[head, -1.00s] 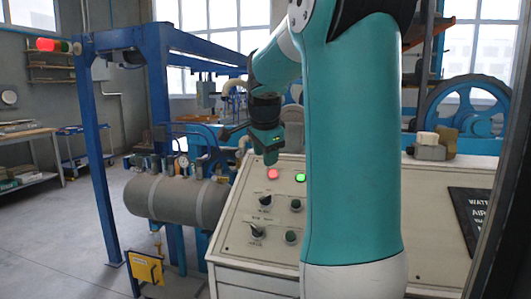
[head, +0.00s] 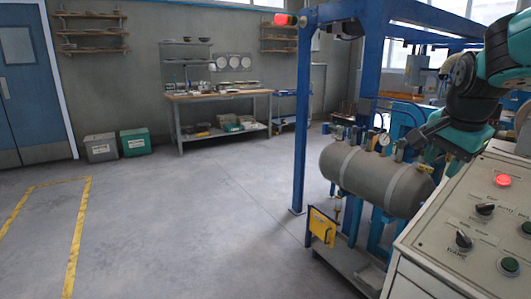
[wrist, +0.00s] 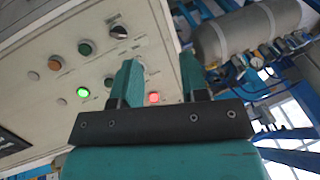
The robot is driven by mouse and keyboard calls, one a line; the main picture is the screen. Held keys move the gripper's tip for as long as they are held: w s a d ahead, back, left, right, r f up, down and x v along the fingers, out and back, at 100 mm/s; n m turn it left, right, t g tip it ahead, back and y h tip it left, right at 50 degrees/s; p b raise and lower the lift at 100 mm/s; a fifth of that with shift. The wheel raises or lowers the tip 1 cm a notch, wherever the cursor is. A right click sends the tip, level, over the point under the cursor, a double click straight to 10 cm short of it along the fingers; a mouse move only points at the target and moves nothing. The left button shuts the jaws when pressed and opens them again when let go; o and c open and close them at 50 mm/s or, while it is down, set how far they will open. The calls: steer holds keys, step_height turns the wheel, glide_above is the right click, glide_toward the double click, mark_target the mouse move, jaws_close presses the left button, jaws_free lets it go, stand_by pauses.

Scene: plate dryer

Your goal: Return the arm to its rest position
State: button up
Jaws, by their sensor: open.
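My gripper (wrist: 160,68) is open and empty in the wrist view, its two teal fingers apart. The control panel (wrist: 45,35) lies beyond them, with a lit green button (wrist: 83,92) and a lit red button (wrist: 154,98) that shows between the fingers. In the head view my arm comes in from the right edge, bent, with its wrist end above the left side of the control panel (head: 420,245). The red button (head: 502,181) is lit there too. The fingertips are hard to make out in the head view.
A grey tank (head: 375,180) with gauges stands left of the panel, beside a blue frame (head: 300,130). A workbench (head: 220,94) and two bins, one grey (head: 101,148) and one green (head: 135,142), stand at the back. The floor on the left is clear.

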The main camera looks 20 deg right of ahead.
steer(key=s+a+f+n+y+p, duration=0.1)
steer(key=s+a+n+y, duration=0.1)
steer(key=a+n, duration=0.65)
steer(key=s+a+f+n+y, duration=0.2)
steer(key=a+n, duration=0.2)
steer(key=a, duration=0.9)
steer(key=s+a+f+n+g+y+p, duration=0.1)
steer(key=s+a+n+g+y, duration=0.1)
steer(key=s+a+n, duration=0.8)
steer(key=shift+s+a+f+g, duration=0.3)
steer(key=shift+s+f+g, duration=0.05)
steer(key=shift+s+g, duration=0.5)
